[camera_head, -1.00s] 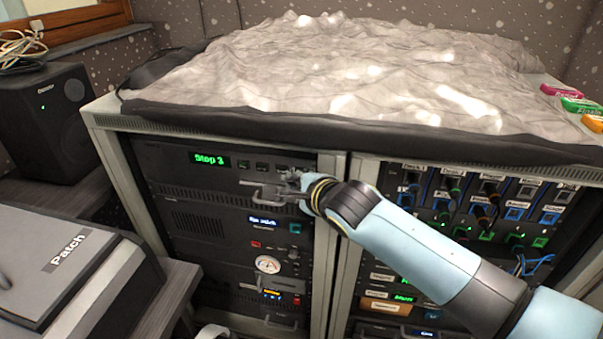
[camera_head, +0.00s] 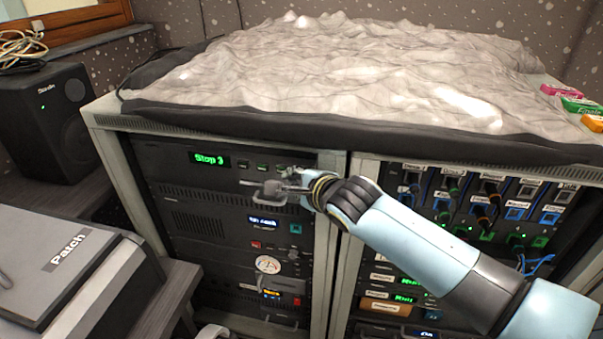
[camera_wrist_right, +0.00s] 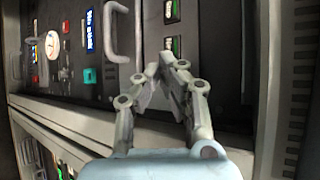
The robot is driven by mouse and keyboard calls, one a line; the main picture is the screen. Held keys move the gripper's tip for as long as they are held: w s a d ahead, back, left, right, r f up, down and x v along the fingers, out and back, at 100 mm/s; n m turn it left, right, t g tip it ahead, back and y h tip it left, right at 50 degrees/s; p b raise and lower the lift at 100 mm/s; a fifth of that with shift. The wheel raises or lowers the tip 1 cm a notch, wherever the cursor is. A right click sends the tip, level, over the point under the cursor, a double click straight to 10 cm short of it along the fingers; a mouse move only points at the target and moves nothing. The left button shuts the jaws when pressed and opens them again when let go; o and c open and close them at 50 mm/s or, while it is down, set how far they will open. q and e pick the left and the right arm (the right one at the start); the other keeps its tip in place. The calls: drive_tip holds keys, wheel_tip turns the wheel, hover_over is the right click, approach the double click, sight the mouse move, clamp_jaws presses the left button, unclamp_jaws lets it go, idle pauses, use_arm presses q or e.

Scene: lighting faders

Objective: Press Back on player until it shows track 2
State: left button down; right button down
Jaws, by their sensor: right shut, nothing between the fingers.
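The player (camera_head: 225,178) is the dark top unit in the left rack. Its green display (camera_head: 210,159) reads "Stop 3". A row of small dark buttons with green lettering (camera_head: 262,167) sits to the right of the display. My right gripper (camera_head: 283,186) is in front of the row's right end, by the pull handle (camera_head: 268,194). In the right wrist view the gripper (camera_wrist_right: 168,62) is shut and empty, its tips close to a green-lit button (camera_wrist_right: 172,46). I cannot tell whether they touch. The button labels are too small to read. My left gripper is out of view.
More units sit below the player, one with a round gauge (camera_head: 268,264). The right rack (camera_head: 470,210) holds patch cables. A crumpled grey cover (camera_head: 330,75) lies on top. A speaker (camera_head: 45,120) and a case marked "Patch" (camera_head: 70,250) stand at left.

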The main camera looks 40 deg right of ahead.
drive_tip(key=shift+w+d+r, duration=0.25)
drive_tip(key=shift+w+d, duration=0.05)
drive_tip(key=shift+w, duration=0.05)
idle(0.9)
drive_tip(key=shift+s+a+f, duration=0.15)
drive_tip(key=shift+s+f, duration=0.25)
drive_tip(key=shift+f, duration=0.05)
drive_tip(key=shift+s, duration=0.1)
drive_tip(key=shift+s+a+r, duration=0.1)
drive_tip(key=shift+s+a, duration=1.65)
drive_tip(key=shift+a, duration=0.25)
